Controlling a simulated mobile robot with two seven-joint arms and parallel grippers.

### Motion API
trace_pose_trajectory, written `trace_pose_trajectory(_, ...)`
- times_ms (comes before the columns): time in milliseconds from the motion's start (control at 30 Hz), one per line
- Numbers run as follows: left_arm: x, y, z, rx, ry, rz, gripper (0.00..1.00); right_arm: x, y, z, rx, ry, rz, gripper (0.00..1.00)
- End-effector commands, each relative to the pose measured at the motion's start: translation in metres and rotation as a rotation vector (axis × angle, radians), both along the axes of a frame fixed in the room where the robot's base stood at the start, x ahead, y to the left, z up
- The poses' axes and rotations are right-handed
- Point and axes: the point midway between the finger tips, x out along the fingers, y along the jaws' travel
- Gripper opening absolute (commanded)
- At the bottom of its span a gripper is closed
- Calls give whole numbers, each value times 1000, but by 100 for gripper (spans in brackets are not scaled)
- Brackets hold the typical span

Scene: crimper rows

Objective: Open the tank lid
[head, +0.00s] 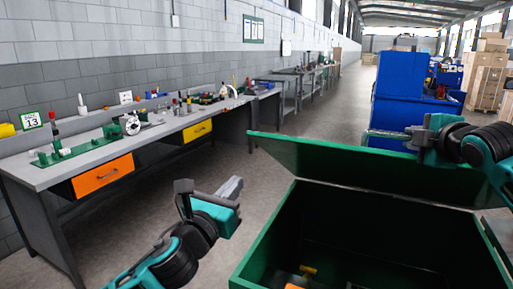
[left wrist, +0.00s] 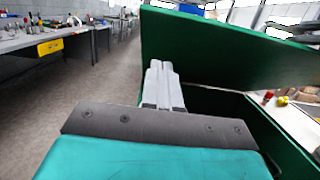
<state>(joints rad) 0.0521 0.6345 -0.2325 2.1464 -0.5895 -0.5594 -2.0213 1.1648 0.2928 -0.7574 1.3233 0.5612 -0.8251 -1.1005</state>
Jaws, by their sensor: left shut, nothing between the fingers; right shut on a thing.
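The green tank (head: 262,232) stands at the front right of the head view, its dark inside showing from above. Its green lid (head: 330,163) is raised and tilted up along the tank's far side; it also shows in the left wrist view (left wrist: 220,55). My right gripper (head: 413,141) is at the lid's upper edge, shut on the lid; the exact contact is small and partly hidden. My left gripper (head: 233,187) is shut and empty, left of the tank and apart from the lid. Its closed fingers show in the left wrist view (left wrist: 158,75).
A yellow piece (head: 308,269) and an orange piece lie inside the tank. A workbench (head: 75,172) with orange and yellow drawers and several tools runs along the left wall. A blue machine (head: 400,85) stands behind the lid. Floor between bench and tank is clear.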

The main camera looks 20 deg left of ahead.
Motion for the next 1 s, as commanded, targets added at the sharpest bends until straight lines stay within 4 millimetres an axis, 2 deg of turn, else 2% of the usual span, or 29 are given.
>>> trace_pose_trajectory(167, 21, 0, 5, -1, -3, 1, 0, 0, 0, -1, -1, 2, 0, 0)
trace_pose_trajectory(600, 100, 0, 21, -5, -3, 0, 0, 0, 0, -1, 0, 1, 0, 0)
trace_pose_trajectory(800, 113, 0, 41, -5, 0, -1, 0, 0, 0, -1, 0, 1, 0, 0)
trace_pose_trajectory(1000, 118, 0, 48, -4, 2, -2, 0, 0, 0, -1, -1, 1, -1, 0)
